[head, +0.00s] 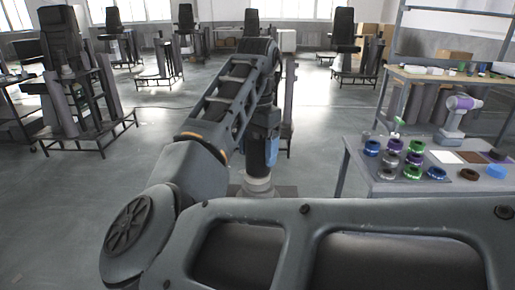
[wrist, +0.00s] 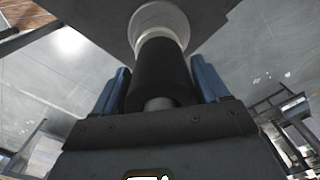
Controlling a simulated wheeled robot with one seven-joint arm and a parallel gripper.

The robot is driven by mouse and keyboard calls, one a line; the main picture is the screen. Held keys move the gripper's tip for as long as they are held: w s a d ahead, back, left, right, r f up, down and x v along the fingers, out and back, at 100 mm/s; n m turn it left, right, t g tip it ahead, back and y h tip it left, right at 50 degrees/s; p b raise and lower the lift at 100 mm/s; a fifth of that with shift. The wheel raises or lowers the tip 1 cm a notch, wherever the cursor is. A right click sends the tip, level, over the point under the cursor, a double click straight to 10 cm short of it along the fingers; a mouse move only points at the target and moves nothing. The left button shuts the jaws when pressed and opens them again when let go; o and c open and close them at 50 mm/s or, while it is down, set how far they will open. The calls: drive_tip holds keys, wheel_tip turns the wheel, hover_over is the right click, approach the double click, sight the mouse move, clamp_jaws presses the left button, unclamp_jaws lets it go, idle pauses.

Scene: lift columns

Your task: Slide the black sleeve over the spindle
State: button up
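The black sleeve (wrist: 160,68) is a dark tube in the middle of the wrist view. It also shows upright in the head view (head: 257,153). It is around the spindle (wrist: 158,104), whose pale grey end shows inside the sleeve's near end. The pale flared base (head: 258,185) stands directly below the sleeve; it also shows at the far end in the wrist view (wrist: 158,16). My gripper (wrist: 162,85) points down, its blue fingers on both sides of the sleeve and close against it. The exact contact is hard to see.
A grey table (head: 385,176) at the right holds several coloured rings and a purple-and-grey device (head: 460,112). A tall workbench (head: 450,78) stands behind it. Several lift columns with black seats (head: 62,40) stand farther back. The floor (head: 110,180) at the left is clear.

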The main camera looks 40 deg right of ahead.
drive_tip(key=o, duration=0.3)
drive_tip(key=shift+s+f, duration=0.15)
drive_tip(key=shift+f, duration=0.45)
drive_tip(key=shift+o, duration=0.2)
wheel_tip(320, 180, up, 8)
drive_tip(key=shift+r, duration=0.5)
